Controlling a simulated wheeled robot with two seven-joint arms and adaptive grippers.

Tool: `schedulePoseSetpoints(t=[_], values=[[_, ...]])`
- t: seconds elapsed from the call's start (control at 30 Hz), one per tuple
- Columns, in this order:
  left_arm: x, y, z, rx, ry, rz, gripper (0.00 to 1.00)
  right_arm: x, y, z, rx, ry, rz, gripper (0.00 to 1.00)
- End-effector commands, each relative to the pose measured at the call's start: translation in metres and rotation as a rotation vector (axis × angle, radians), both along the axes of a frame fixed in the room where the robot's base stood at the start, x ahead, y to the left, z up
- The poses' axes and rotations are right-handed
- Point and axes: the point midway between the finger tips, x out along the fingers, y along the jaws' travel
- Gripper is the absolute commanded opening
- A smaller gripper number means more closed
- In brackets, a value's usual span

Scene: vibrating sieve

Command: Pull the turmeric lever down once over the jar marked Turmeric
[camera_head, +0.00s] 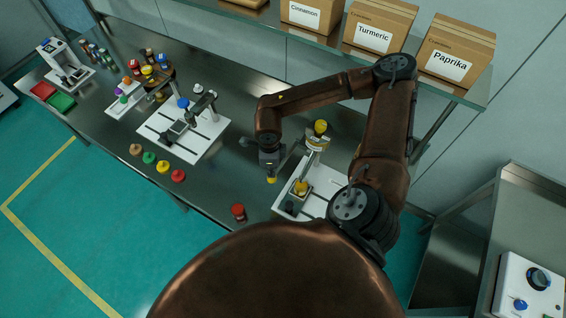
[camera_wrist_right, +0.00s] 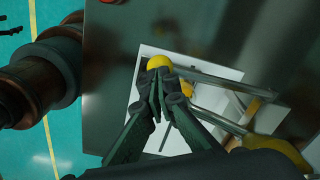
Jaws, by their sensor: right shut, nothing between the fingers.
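The turmeric stand has a yellow-topped dispenser (camera_head: 320,128) above a white base (camera_head: 318,205). Its lever ends in a yellow knob (camera_head: 271,180), which also shows in the right wrist view (camera_wrist_right: 159,61). A jar with a yellow top or filling (camera_head: 301,187) sits under the dispenser; I cannot read its label. My right gripper (camera_head: 270,166) is shut and empty, pointing down with its fingertips (camera_wrist_right: 158,76) right at the knob. I cannot tell whether they touch it. My left gripper is not in view.
A second stand with a blue knob (camera_head: 183,103) is to the left. Several coloured lids (camera_head: 163,167) and a red-lidded jar (camera_head: 238,212) lie near the table's front edge. A shelf with labelled boxes (camera_head: 379,27) hangs behind. Bare steel table (camera_head: 225,170) lies between the stands.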

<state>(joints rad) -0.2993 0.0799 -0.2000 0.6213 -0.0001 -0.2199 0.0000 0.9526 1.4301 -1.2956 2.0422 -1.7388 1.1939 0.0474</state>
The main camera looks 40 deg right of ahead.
Motion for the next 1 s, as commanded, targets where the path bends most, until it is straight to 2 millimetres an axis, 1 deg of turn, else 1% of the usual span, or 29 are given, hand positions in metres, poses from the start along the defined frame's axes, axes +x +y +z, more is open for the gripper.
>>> schedulePoseSetpoints(t=[0.03, 1.0], values=[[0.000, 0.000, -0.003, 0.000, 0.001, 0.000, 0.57, 0.000, 0.000, -0.004, 0.000, 0.000, 0.000, 0.00], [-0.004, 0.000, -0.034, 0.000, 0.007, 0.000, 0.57, 0.000, 0.000, -0.041, -0.001, 0.001, 0.000, 0.00]])
